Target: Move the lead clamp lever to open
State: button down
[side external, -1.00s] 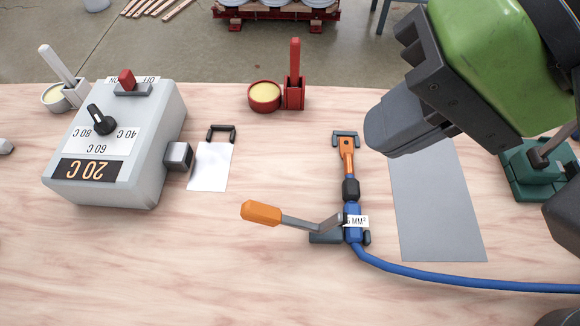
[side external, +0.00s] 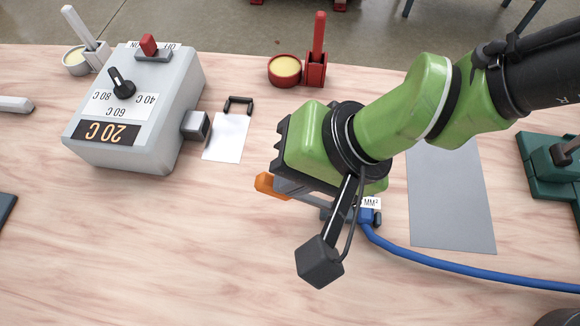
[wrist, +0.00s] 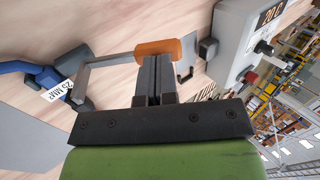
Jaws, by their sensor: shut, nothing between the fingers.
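The clamp lever has an orange handle (side external: 268,184) and a grey arm; the handle (wrist: 170,46) also shows in the wrist view. The lever points left from the lead clamp, as seen from the side. The blue lead (side external: 372,234) with its white label (side external: 370,203) lies at the clamp; the label (wrist: 60,91) shows in the wrist view too. My gripper (wrist: 155,60) is shut and empty, its fingertips close to the orange handle. I cannot tell whether they touch it. In the side view my arm hides the fingertips, part of the lever and the lead's far end.
A grey control box (side external: 140,110) with a dial and red switch stands at the left. White paper (side external: 226,140) lies beside it. A red pot (side external: 285,72) and red holder (side external: 316,66) stand at the back. A grey mat (side external: 447,200) and green fixture (side external: 550,165) are right.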

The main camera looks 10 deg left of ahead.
aim_at(268, 186)
jog(key=shift+a+f, duration=0.15)
jog(key=shift+f, duration=0.1)
jog(key=shift+a+x, duration=0.25)
jog(key=shift+x, duration=1.7)
jog(key=shift+r, duration=0.15)
notch_tip(268, 186, up, 14)
jog(key=d, duration=0.2)
jog(key=shift+d, duration=0.3)
